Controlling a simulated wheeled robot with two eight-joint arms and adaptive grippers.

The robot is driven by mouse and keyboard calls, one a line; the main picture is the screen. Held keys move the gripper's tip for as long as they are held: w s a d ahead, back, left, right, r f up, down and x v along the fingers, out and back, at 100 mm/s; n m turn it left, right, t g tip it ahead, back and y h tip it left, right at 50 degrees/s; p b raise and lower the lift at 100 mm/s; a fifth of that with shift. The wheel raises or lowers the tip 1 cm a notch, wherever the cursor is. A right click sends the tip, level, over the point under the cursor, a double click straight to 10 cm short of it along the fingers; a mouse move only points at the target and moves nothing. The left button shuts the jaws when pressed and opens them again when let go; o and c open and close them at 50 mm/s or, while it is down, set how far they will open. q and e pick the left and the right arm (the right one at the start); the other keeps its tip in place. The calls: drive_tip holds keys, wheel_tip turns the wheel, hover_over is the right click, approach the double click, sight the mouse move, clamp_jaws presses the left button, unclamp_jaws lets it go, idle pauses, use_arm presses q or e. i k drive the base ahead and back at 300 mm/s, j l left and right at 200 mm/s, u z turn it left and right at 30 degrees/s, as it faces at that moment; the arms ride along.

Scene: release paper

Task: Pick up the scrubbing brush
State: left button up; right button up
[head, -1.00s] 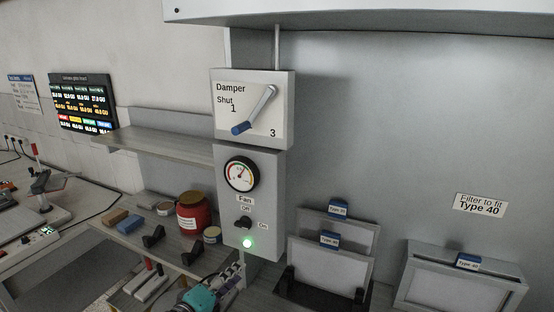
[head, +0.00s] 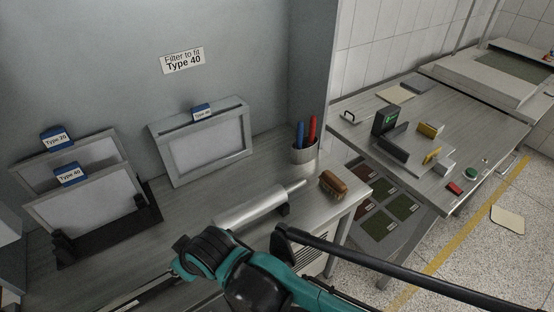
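The scrubbing brush (head: 333,184) has a brown back with pale bristles. It lies on the grey bench top near its right front corner, right of a metal cylinder and in front of a pen cup. Nothing touches it that I can see. One of my teal and black arms crosses the bottom middle of the head view, nearer to me than the brush and apart from it in the picture. No gripper fingertips can be made out on either arm.
A metal cylinder (head: 252,206) lies left of the brush. A cup (head: 304,153) with red and blue pens stands behind it. A framed filter (head: 205,150) leans at the back, others stand in a black rack (head: 110,235). A gap separates the right-hand table (head: 440,185).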

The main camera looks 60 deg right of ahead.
sight(337, 188)
drive_tip(key=z, duration=2.5)
drive_tip(key=u, duration=2)
drive_tip(key=z, duration=1.95)
drive_tip(key=i+l+u, duration=0.1)
drive_tip(key=u, duration=0.3)
drive_tip(key=l+u, duration=0.15)
drive_tip(key=u, duration=0.25)
drive_tip(key=i+l+u, duration=0.1)
drive_tip(key=u, duration=0.3)
drive_tip(key=l, duration=0.1)
